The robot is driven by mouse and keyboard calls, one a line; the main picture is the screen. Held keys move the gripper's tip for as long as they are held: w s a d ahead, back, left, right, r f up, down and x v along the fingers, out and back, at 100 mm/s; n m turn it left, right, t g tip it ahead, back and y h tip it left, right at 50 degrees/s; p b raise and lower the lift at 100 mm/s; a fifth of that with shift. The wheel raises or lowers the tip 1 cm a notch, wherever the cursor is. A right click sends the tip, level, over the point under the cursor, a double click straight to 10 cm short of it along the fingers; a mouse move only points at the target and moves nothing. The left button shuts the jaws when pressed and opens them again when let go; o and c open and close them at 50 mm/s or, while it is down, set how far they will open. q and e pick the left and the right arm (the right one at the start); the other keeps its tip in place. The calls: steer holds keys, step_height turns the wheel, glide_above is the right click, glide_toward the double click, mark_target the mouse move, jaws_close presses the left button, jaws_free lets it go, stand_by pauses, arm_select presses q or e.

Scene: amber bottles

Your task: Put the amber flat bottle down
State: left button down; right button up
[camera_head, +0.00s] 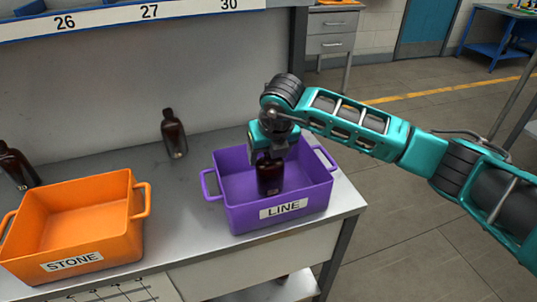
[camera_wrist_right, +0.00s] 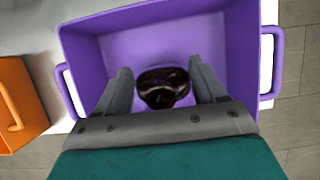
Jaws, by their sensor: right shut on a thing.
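The amber flat bottle (camera_head: 269,178) is dark brown and upright inside the purple crate (camera_head: 290,224) labelled LINE. My right gripper (camera_head: 270,152) comes down from above and is shut on the bottle's upper part. In the right wrist view the bottle (camera_wrist_right: 163,87) shows between the two grey fingers (camera_wrist_right: 162,85), with the crate's purple floor and walls (camera_wrist_right: 200,35) around it. The bottle's base is hidden behind the crate's front wall, so I cannot tell whether it touches the floor. My left gripper is not in view.
An orange crate (camera_head: 128,240) labelled STONE stands on the left of the grey bench. Another amber bottle (camera_head: 174,134) stands between the crates at the back, and one more (camera_head: 17,166) is at the far left. The bench's right edge is close to the purple crate.

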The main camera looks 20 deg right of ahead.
steer(key=shift+f, duration=0.4)
steer(key=shift+f, duration=0.2)
steer(key=o, duration=1.4)
steer(key=shift+o, duration=0.2)
steer(key=shift+s+r, duration=0.1)
steer(key=shift+r, duration=0.5)
steer(key=v, duration=1.1)
steer(key=shift+s, duration=0.1)
